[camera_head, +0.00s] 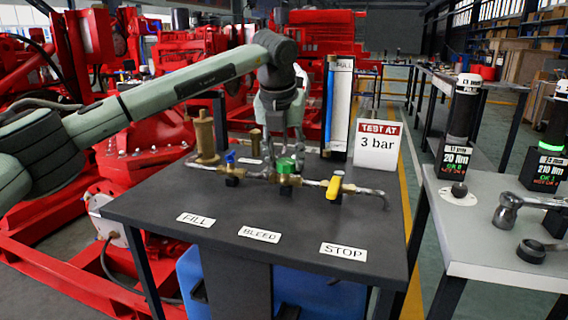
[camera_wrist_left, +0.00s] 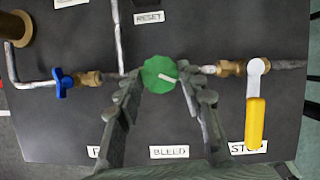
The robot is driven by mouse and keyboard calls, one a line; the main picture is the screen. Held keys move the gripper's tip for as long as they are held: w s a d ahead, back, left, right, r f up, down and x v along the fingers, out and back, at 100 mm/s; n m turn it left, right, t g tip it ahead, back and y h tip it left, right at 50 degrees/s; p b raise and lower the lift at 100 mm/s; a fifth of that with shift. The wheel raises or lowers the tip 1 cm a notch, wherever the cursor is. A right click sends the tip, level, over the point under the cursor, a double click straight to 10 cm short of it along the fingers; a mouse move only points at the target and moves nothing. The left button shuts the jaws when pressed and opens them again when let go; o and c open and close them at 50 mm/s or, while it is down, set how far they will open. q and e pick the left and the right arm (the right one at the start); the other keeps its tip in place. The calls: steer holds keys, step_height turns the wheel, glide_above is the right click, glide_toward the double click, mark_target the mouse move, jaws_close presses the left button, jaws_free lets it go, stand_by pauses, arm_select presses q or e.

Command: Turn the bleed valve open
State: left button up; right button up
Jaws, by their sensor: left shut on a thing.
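The bleed valve has a round green knob (camera_head: 286,165) in the middle of the pipe run, behind the BLEED label (camera_head: 259,234). In the left wrist view the green knob (camera_wrist_left: 158,74) carries a pale pointer mark slanting toward the lower right. The finger contact is partly hidden in the head view. My right gripper is not in view.
A blue fill valve (camera_head: 230,158) sits left of the knob and a yellow stop lever (camera_head: 335,187) right of it, both close by. A brass cylinder (camera_head: 205,138) and a "3 bar" sign (camera_head: 377,146) stand on the dark bench (camera_head: 200,245). The front of the bench is mostly clear.

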arm_select(q)
steer(key=n, duration=0.1)
steer(key=n+y, duration=0.1)
steer(key=n, duration=0.1)
steer(key=n+b, duration=0.1)
steer(key=shift+d+n+y, duration=0.25)
steer(key=shift+n+y, duration=0.05)
steer(key=shift+y, duration=0.1)
steer(key=shift+n+y, duration=0.3)
steer(key=shift+n, duration=0.6)
steer(key=shift+d+n+g+y, duration=0.1)
steer(key=shift+n+g+y, duration=0.25)
steer(key=shift+n, duration=0.65)
steer(key=shift+w+n+g+y, duration=0.1)
steer(key=shift+n+g+y, duration=0.15)
steer(key=shift+n, duration=0.55)
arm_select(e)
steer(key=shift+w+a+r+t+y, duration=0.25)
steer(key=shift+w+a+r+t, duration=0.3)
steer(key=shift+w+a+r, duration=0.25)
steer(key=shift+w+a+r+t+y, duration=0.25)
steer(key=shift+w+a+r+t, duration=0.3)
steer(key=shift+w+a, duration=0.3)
arm_select(q)
steer(key=o, duration=1.2)
steer(key=shift+c, duration=0.2)
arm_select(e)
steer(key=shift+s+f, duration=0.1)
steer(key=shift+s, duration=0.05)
